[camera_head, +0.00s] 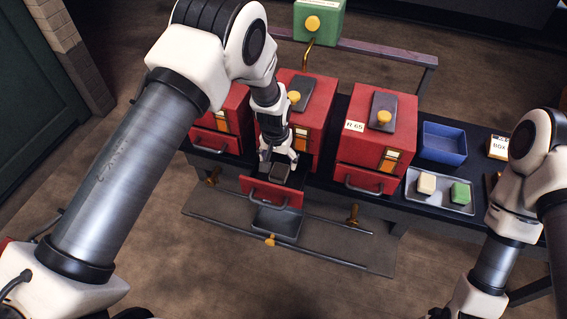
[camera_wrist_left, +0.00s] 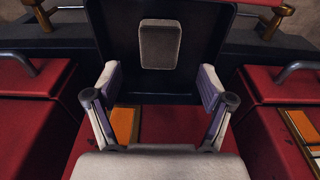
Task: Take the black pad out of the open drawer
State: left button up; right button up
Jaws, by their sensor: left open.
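The black pad (camera_head: 280,172) lies in the open drawer (camera_head: 271,194) of the middle red cabinet. In the left wrist view the pad (camera_wrist_left: 160,45) shows as a dark grey-brown rounded block on the drawer's black floor (camera_wrist_left: 118,62). My left gripper (camera_head: 278,162) is over the drawer, its fingers apart and pointing down toward the pad. In the left wrist view the fingers (camera_wrist_left: 158,90) stand open on either side, and the pad sits beyond their tips. Nothing is between them. My right arm shows at the right edge, but its gripper is out of view.
Red cabinets with shut drawers stand left (camera_head: 215,142) and right (camera_head: 372,180) of the open one. A grey tray (camera_head: 440,205) holds a beige block (camera_head: 427,183) and a green block (camera_head: 460,193). A blue bin (camera_head: 443,144) stands behind it. A grey tray (camera_head: 275,224) sits below the drawer.

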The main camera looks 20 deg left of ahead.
aim_at(279, 171)
pick_arm(q)
jog(key=shift+s+f, duration=0.25)
jog(key=shift+f, duration=0.7)
jog(key=f, duration=0.2)
jog(key=w+f+p, duration=0.1)
jog(key=f, duration=0.2)
jog(key=shift+w, duration=0.1)
jog(key=shift+r, duration=0.15)
jog(key=shift+c, duration=0.3)
jog(key=c, duration=1.3)
